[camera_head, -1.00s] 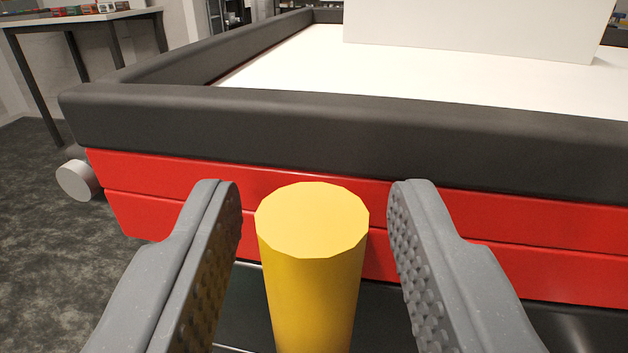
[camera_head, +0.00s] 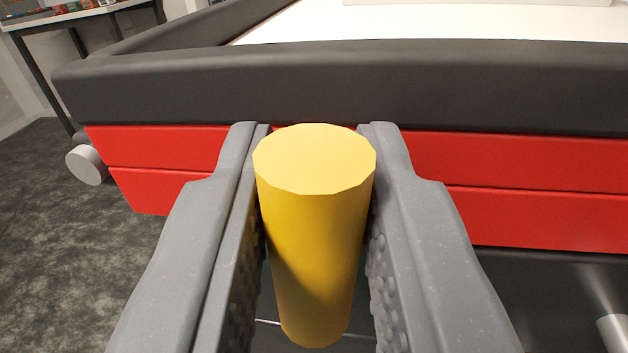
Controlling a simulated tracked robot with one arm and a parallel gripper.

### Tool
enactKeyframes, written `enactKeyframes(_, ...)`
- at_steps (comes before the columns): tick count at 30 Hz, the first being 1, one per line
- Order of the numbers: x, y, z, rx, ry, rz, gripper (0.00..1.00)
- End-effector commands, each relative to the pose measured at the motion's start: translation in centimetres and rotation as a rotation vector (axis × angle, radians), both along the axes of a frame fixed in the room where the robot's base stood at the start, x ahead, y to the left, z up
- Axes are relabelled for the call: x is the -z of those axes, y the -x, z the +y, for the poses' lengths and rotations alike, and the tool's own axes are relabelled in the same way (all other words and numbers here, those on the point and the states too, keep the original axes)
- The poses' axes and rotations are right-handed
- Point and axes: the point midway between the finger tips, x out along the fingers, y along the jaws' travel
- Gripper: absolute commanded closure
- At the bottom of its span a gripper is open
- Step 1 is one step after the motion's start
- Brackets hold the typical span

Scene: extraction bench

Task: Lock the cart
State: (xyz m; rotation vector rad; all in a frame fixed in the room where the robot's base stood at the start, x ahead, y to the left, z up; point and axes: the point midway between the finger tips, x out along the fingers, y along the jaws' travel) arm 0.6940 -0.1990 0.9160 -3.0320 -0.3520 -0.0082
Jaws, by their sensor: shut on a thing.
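The cart (camera_head: 560,175) fills the middle and right of the view, with red side panels, a dark padded rim (camera_head: 400,85) and a white top. A yellow cylinder (camera_head: 312,225), like a handle or post, stands in front of the cart's red side. My gripper (camera_head: 315,135) is shut on the yellow cylinder, one grey studded finger on each side. The cylinder's flat top faces me and its lower end shows between the fingers. Whether the cylinder is joined to the cart cannot be seen.
A white round knob or roller (camera_head: 86,165) sticks out at the cart's left corner. A table (camera_head: 70,18) with small items stands at the back left. Dark carpet (camera_head: 60,260) at the left is clear. A shiny metal part (camera_head: 612,335) shows at lower right.

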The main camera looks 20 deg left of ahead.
Motion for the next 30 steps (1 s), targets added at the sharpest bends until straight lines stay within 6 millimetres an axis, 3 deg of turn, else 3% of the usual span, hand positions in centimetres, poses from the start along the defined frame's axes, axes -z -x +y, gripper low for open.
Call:
enactKeyframes(8,-0.5,0.0,-0.6,0.002,-0.206,0.008,1.0)
enactKeyframes(30,0.9,0.0,-1.9,0.006,-0.901,0.029,1.0)
